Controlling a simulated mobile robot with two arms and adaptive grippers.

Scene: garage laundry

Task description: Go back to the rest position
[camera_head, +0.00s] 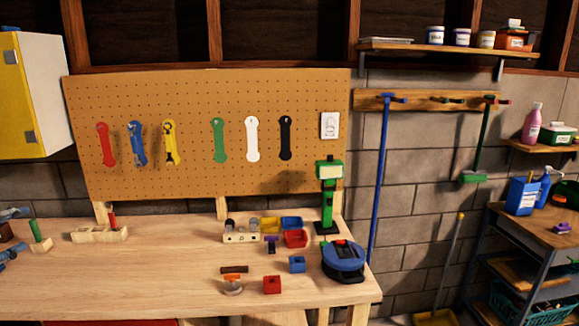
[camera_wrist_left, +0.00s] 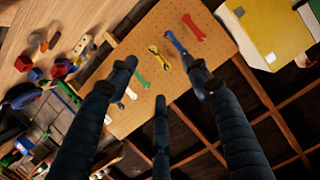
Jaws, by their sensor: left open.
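My left gripper (camera_wrist_left: 160,75) shows in the left wrist view with its dark fingers spread apart and nothing between them. Behind the fingers is the brown pegboard (camera_wrist_left: 218,52), seen tilted, with colored wrench-shaped tools on it. A red wrench (camera_wrist_left: 194,27) and a green wrench (camera_wrist_left: 141,77) show near the fingers, and I cannot tell any contact. There the pegboard (camera_head: 300,95) stands upright behind the wooden workbench (camera_head: 150,275). My right gripper is not in view.
The workbench carries colored bins (camera_head: 295,239), a blue and black round tool (camera_head: 343,260), a red block (camera_head: 271,285) and a green stand (camera_head: 328,200). A yellow-and-white cabinet (camera_head: 45,95) hangs at left. A cart (camera_head: 535,232) and a blue-handled pole (camera_head: 379,180) are at right.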

